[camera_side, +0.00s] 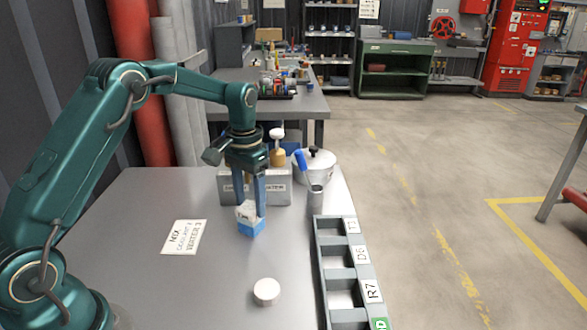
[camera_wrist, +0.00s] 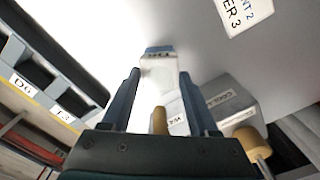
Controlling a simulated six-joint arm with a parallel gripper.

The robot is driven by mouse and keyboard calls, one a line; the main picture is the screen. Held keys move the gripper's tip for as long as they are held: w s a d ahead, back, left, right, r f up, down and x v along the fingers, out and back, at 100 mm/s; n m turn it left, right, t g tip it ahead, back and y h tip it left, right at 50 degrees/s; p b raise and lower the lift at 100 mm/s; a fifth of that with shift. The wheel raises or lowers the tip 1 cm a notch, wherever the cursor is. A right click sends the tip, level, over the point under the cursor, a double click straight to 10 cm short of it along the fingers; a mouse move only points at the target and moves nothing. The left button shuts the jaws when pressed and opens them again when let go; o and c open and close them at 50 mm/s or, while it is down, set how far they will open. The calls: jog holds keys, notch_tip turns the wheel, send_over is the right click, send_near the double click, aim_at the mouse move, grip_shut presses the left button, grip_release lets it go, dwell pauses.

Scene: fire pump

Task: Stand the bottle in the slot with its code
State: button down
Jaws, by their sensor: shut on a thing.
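A small white-and-blue bottle (camera_side: 250,227) is between the fingers of my gripper (camera_side: 250,206), which is shut on it. It is at or just above the table; I cannot tell whether it touches. The grey slot rack (camera_side: 320,265) stands to the right, apart from the bottle. The slots in view look empty.
A white round lid (camera_side: 266,291) lies in front of the bottle. A card (camera_side: 185,237) about coolant and water lies left.

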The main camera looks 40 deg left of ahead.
jog(key=shift+s+d, duration=0.75)
jog(key=shift+d, duration=0.6)
jog(key=shift+s+d, duration=0.75)
jog(key=shift+d, duration=0.6)
jog(key=shift+s+d, duration=0.75)
jog(key=shift+d, duration=0.6)
jog(key=shift+c, duration=0.4)
grip_release()
jog(key=shift+r, duration=2.6)
